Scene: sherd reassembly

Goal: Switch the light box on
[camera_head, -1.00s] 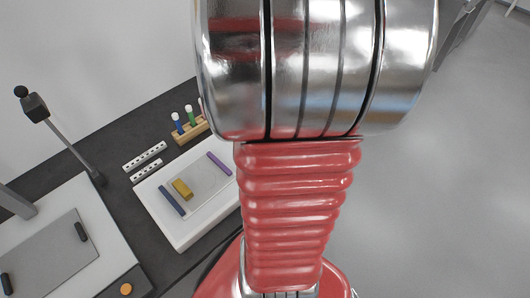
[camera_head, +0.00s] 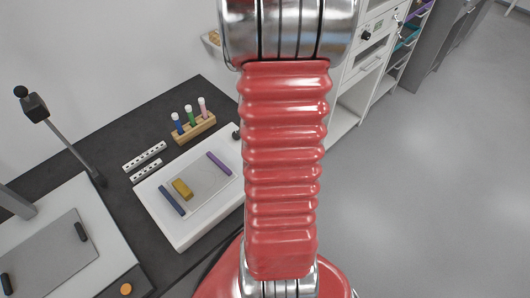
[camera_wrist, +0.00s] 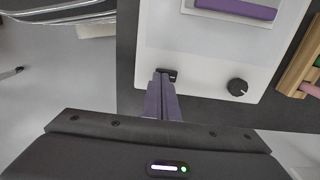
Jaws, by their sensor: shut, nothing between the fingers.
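The light box is a white flat panel (camera_head: 183,240) on the dark bench in the head view, and its white surface (camera_wrist: 205,62) fills the upper middle of the wrist view. A small black switch (camera_wrist: 173,75) sits near its edge, with a round black knob (camera_wrist: 237,87) to the right. My gripper (camera_wrist: 161,80) is shut and empty, its fingertips at the switch and partly covering it. I cannot tell whether they touch it. In the head view my arm hides the gripper. Whether the panel is lit is unclear.
A wooden rack (camera_head: 194,128) with coloured tubes stands behind. A grey plate (camera_head: 50,262) and a lamp-like stand (camera_head: 70,147) are at left. Open floor lies right.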

